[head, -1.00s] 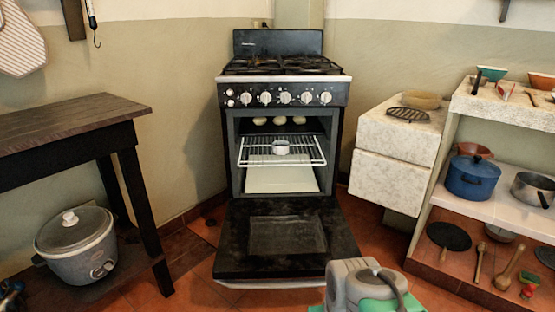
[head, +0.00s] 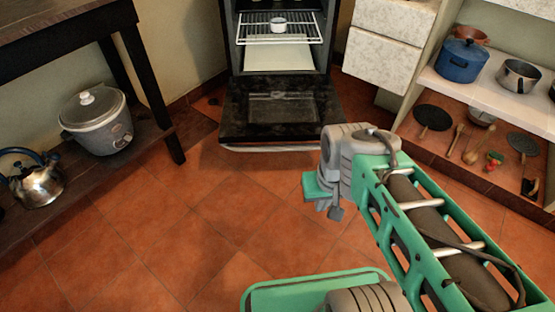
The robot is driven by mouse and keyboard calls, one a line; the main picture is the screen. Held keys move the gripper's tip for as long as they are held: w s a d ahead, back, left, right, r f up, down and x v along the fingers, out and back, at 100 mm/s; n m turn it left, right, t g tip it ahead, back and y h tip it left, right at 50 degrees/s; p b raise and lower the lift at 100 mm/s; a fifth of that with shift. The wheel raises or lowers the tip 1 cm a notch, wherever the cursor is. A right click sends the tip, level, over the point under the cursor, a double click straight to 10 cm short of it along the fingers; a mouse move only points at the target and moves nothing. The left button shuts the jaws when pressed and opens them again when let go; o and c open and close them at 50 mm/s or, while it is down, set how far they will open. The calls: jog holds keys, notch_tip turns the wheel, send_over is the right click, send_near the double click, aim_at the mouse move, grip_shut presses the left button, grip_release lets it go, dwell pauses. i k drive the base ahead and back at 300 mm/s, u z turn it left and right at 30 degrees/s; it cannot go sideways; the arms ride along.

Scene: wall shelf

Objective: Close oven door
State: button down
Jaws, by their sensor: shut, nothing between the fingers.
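The black oven door (head: 281,110) is folded down, hanging open in front of the oven (head: 330,50). It lies roughly level above the floor, with a dark glass pane in its middle. The cavity is open to view, with a wire rack (head: 262,30) holding a small metal tin (head: 279,22) and a pale tray (head: 280,58) below. My gripper (head: 328,208) is at the end of my green and grey arm, in front of the door's right corner and apart from it in the picture. It is shut and empty; its fingertips show only small.
A dark table (head: 60,30) stands at left, with a slow cooker (head: 97,120) and a kettle (head: 37,183) on its lower shelf. White drawers (head: 385,50) and a shelf with a blue pot (head: 461,62) stand at right. The tiled floor (head: 180,215) before the oven is clear.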

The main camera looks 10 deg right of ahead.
aim_at(294, 108)
jog(key=z, duration=0.05)
jog(key=k, duration=0.75)
jog(key=u, duration=1.15)
jog(key=i, duration=0.9)
jog(key=u, duration=0.2)
